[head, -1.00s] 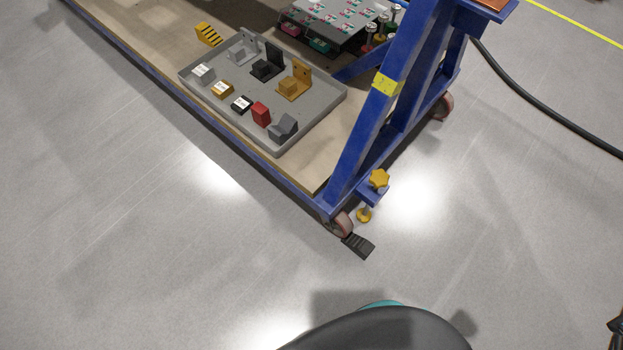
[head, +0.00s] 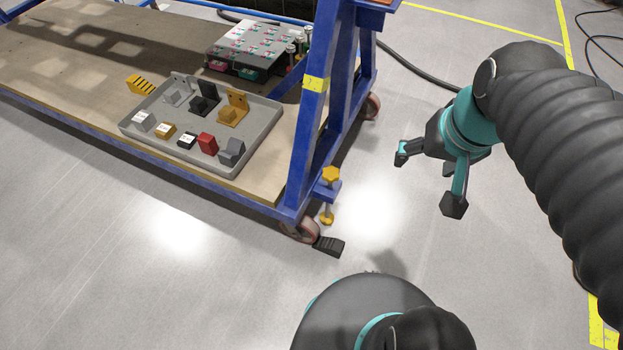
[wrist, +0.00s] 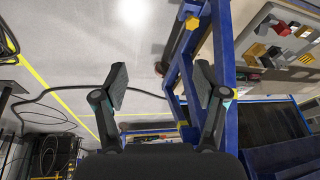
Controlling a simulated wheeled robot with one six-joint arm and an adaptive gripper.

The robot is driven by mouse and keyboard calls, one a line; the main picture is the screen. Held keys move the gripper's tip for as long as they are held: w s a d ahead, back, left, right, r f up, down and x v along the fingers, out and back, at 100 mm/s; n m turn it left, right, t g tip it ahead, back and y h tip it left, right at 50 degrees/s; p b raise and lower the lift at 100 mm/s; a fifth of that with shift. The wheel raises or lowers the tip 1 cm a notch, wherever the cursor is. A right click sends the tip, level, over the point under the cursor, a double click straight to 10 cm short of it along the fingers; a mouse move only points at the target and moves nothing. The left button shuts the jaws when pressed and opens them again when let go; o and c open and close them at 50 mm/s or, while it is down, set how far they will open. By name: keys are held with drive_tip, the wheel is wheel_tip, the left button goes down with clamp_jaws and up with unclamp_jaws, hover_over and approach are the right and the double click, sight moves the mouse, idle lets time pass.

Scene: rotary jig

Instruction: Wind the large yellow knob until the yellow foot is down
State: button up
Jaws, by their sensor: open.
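The large yellow knob (head: 330,174) is on top of a blue bracket at the front corner post of the blue frame in the head view. The yellow foot (head: 327,218) hangs below it on a thin stem, close to the floor; I cannot tell whether it touches. My gripper (head: 427,180) is to the right of the knob, apart from it, with fingers spread and nothing between them. In the wrist view my gripper (wrist: 162,84) also shows its two fingers wide apart. A small yellow piece (wrist: 192,23) there may be the knob.
The blue post (head: 316,110) rises just behind the knob. A grey tray (head: 265,133) with small blocks lies on the wooden deck. A black hose (head: 420,74) runs along the floor. The floor in front is clear.

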drive_tip(key=w+a+f+m+g+y+b, duration=0.3)
drive_tip(key=w+f+m+g+y+b, duration=0.25)
drive_tip(key=w+f, duration=0.7)
drive_tip(key=w+a+f+m+g+y+b, duration=0.2)
drive_tip(key=w+f+m+g+y+b, duration=0.3)
drive_tip(key=w+f, duration=0.75)
drive_tip(key=m+t+y+b, duration=0.1)
drive_tip(key=m+t+y, duration=0.15)
drive_tip(key=y, duration=0.35)
approach(323, 174)
drive_tip(key=shift+m+g, duration=0.3)
drive_tip(key=shift+g, duration=0.2)
drive_tip(key=x, duration=0.6)
drive_tip(key=f+b+x, duration=0.1)
drive_tip(key=x, duration=0.3)
drive_tip(key=shift+w, duration=0.3)
drive_tip(key=c, duration=1)
drive_tip(key=shift+o, duration=0.2)
